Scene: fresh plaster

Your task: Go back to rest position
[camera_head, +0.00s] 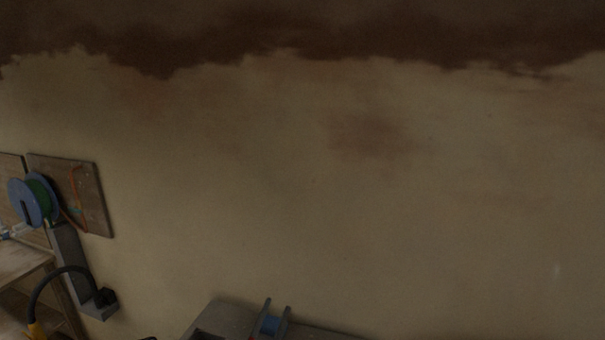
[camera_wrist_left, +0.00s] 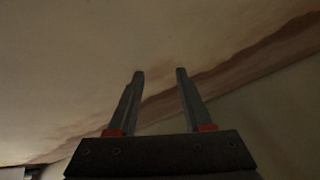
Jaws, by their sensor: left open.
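My left gripper (camera_wrist_left: 159,73) shows in the left wrist view. Its two grey fingers stand apart with nothing between them, and red parts show at their bases. Behind the fingers there is only plain, stained plaster surface, and they touch nothing that I can see. My right gripper is not in view.
A plaster wall (camera_head: 330,210) with a dark brown stained band fills most of the head view. At left are a blue spool (camera_head: 33,201), a board (camera_head: 92,200), a black curved hose (camera_head: 45,282) and a shelf (camera_head: 22,262).

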